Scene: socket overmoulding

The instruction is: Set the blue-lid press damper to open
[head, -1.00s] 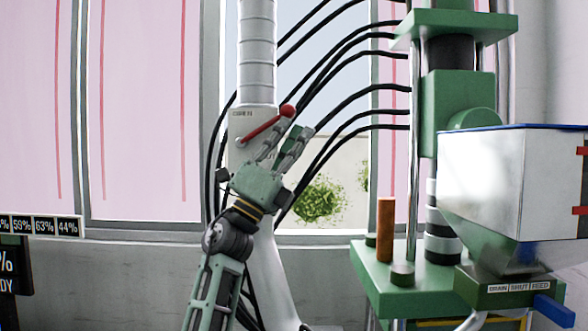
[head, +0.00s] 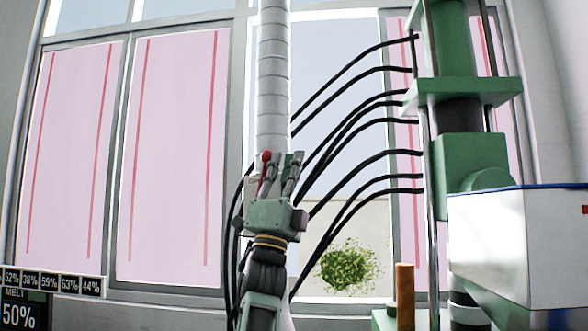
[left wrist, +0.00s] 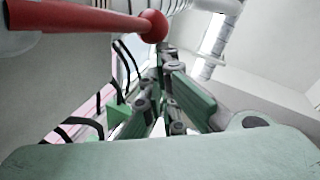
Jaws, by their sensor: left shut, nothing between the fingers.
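The damper lever is red with a round red knob (head: 266,156). It is on the pale duct (head: 273,95), and in the head view it now stands steep, close to upright. My left gripper (head: 284,158) is shut and empty, its fingers pointing up just right of the knob. In the left wrist view the red lever (left wrist: 85,20) crosses the top left, and its knob is close to my left fingertips (left wrist: 160,60); I cannot tell whether they touch. The duct's label is mostly hidden behind my gripper. My right gripper is not in view.
The green press (head: 465,150) with a blue-edged hopper (head: 500,235) stands on the right. Several black hoses (head: 350,105) arch from the press to behind the duct. An orange-brown cylinder (head: 405,290) stands on the press base. Pink-panelled windows (head: 175,150) are behind.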

